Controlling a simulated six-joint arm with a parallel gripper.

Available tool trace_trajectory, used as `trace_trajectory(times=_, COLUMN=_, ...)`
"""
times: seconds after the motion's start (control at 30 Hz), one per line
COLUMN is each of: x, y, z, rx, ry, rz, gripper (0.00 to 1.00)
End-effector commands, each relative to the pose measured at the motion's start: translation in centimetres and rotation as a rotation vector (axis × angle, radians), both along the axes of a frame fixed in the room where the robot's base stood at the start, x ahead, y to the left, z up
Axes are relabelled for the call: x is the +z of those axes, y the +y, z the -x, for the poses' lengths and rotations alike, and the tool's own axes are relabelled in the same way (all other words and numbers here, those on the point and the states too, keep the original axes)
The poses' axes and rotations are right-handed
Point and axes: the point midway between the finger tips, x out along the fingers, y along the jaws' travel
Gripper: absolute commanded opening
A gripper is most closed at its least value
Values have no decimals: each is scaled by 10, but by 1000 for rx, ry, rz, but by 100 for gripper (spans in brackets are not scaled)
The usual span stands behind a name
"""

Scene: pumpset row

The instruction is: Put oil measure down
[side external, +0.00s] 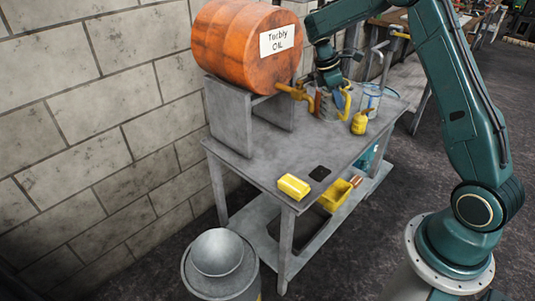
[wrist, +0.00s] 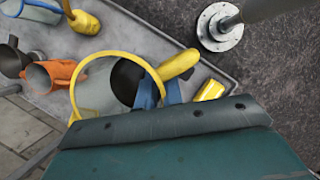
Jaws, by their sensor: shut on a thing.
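The oil measure is a grey can with a yellow rim and handle. Its yellow rim (wrist: 88,113) fills the middle of the wrist view, with a dark patch inside whose nature I cannot tell. My gripper (wrist: 160,95) has its blue fingers shut on the measure at its handle side. In the side view my gripper (side external: 335,82) is over the far part of the grey bench (side external: 245,158), and the measure's yellow handle (side external: 347,98) shows below it. Whether the measure's base touches the bench is hidden. A black square pad (side external: 320,173) lies near the front edge.
An orange oil drum (side external: 235,45) with a brass tap (side external: 297,92) lies on a grey stand. A yellow oil can (side external: 359,123) and a blue-rimmed pail (side external: 370,98) stand close by. An orange vessel (wrist: 55,75) is left of the measure. A yellow block (side external: 294,187) lies beside the pad.

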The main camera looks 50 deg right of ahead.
Motion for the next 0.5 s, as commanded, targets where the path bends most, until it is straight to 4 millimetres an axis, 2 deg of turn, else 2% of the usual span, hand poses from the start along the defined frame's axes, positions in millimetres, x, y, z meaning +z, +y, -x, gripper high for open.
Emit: trace_trajectory(times=0.5, x=18, y=-50, z=-2, rx=412, ry=-3, rz=-2, gripper=0)
